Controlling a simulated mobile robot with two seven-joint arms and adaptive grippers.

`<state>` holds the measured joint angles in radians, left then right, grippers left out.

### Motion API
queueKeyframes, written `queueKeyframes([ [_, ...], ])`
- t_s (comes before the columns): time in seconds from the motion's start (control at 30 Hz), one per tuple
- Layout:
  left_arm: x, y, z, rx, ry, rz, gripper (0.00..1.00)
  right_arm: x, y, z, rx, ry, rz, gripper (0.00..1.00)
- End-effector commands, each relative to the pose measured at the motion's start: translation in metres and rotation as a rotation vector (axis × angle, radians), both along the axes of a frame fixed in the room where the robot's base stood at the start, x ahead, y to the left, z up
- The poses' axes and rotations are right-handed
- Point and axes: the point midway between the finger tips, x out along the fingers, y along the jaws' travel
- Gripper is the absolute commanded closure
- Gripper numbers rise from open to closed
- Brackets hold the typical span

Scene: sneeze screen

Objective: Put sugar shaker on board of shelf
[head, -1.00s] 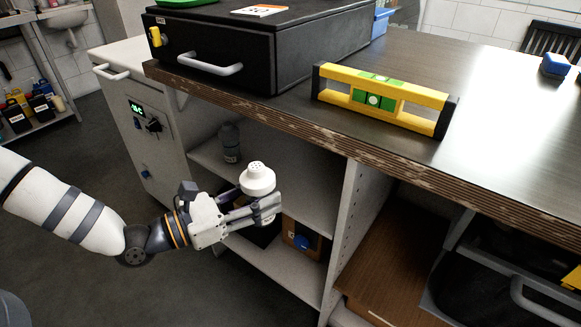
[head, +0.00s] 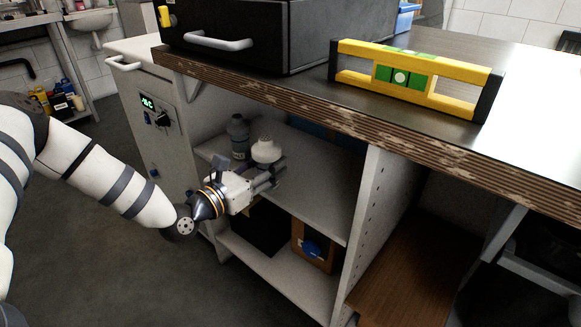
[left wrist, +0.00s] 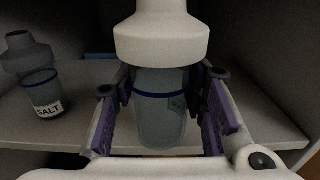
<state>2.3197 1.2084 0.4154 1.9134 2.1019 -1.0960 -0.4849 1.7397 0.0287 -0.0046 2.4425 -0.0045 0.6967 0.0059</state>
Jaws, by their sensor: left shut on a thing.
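The sugar shaker (head: 266,150), with a white domed cap and a grey body, is held upright by my left gripper (head: 264,178) at the shelf opening. My right gripper is not in view.
The board is clear to the right. The thick countertop (head: 300,95) hangs above, and an upright panel (head: 368,220) bounds the right.

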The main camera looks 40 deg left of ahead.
Motion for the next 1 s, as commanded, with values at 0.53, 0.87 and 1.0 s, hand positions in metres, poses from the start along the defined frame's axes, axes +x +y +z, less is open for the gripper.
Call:
queueKeyframes([
  [0.53, 0.073, -0.007, -0.031, 0.000, 0.006, -0.001, 0.89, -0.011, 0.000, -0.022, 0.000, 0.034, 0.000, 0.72],
  [0.87, 0.073, -0.006, -0.037, -0.001, 0.000, 0.000, 0.89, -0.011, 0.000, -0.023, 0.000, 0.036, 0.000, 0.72],
  [1.0, 0.073, -0.006, -0.039, -0.001, 0.000, 0.000, 0.46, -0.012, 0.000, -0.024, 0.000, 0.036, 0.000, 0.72],
])
